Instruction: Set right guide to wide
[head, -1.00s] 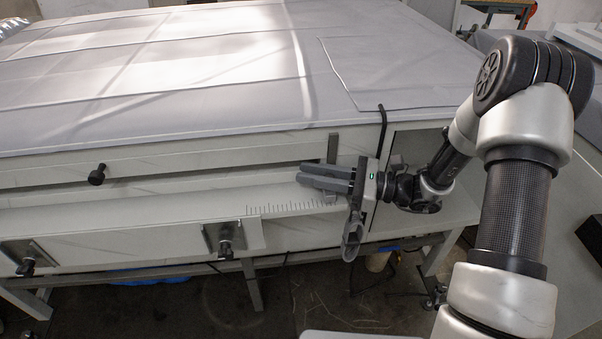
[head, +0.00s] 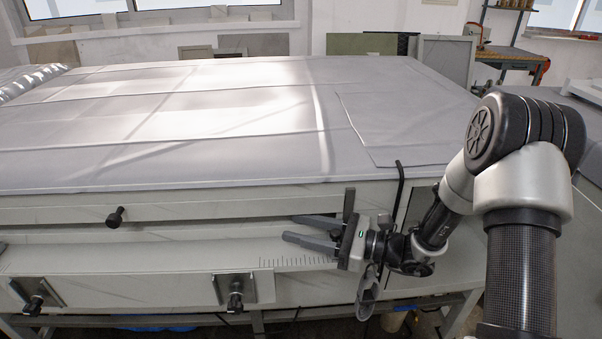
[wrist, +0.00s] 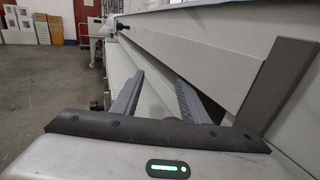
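Two dark clamp brackets with black knobs sit on the front face of the machine in the head view: a left one (head: 37,294) and a right one (head: 235,290). The right one lies just left of a ruled scale (head: 298,261) and seems to be the right guide; no label shows. My gripper (head: 298,229) is open and empty in front of the machine, above the scale and up and right of the right bracket. Its two fingers stand apart in the wrist view (wrist: 158,88), pointing along the front rail. Neither finger visibly touches a bracket.
A dark upright bar (head: 349,203) stands close behind my gripper and shows at right in the wrist view (wrist: 284,84). A black knob (head: 115,217) sticks out of the upper rail. The wide grey table top (head: 230,165) is clear.

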